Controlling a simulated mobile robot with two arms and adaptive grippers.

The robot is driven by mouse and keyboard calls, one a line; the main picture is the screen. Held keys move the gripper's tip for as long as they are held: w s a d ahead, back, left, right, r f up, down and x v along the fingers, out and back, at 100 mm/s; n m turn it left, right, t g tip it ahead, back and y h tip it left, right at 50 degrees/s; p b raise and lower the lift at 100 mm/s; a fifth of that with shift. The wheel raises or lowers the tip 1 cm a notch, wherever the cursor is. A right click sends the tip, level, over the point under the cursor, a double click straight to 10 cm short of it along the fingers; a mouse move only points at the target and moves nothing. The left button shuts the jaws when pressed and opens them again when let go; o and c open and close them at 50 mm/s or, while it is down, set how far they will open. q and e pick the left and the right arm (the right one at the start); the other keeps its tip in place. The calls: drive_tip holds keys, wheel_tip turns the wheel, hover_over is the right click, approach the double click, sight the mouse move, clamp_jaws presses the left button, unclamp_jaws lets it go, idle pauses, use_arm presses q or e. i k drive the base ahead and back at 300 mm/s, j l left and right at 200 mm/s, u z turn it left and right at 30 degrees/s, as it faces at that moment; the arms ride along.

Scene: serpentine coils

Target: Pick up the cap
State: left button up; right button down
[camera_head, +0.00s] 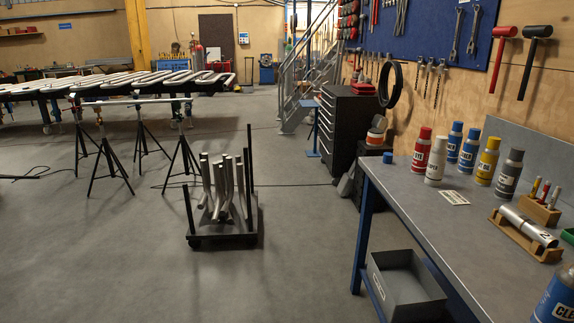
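A small blue cap (387,158) sits by itself near the far left corner of the grey workbench (405,205). It is small in this view, so its fine shape is hard to tell. Neither of my grippers shows in the head view, and nothing holds the cap.
Several bottles stand right of the cap, including a red one (420,149) and a yellow one (487,162). A wooden holder (522,235) bears a metal tube. A grey bin (405,286) is at the bench's lower left. A cart (222,229) with bent tubes stands on open floor.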

sight(387, 157)
drive_tip(key=i+z, duration=0.35)
drive_tip(key=i, duration=0.2)
drive_tip(key=i+j+z, duration=0.35)
drive_tip(key=i, duration=0.15)
drive_tip(key=i+j+z, duration=0.35)
drive_tip(key=i, duration=0.15)
drive_tip(key=l, duration=0.1)
